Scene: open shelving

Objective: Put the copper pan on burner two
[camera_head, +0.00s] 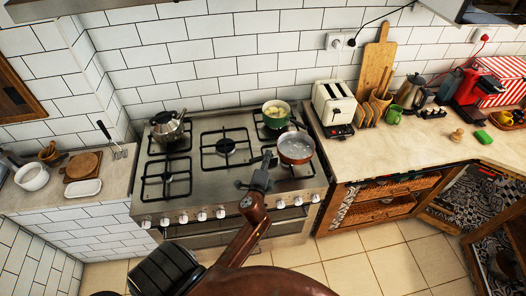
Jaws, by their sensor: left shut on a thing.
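The copper pan (295,148) is at the right front of the stove (225,205), over or on the right front burner; I cannot tell whether it touches the grate. It looks level, with a pale inside. My left gripper (266,165) is at the left of the pan and shut on it, at the handle side; the fingers hide most of the handle. The left front burner (166,178) and the middle burner (226,146) are bare. No burner number can be read. My right gripper is not in view.
A kettle (168,128) stands on the left back burner. A green pot (276,114) with pale food stands at the right back, close to the pan. A toaster (333,103) is on the right counter. The left counter holds a white bowl (32,177) and a board (82,166).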

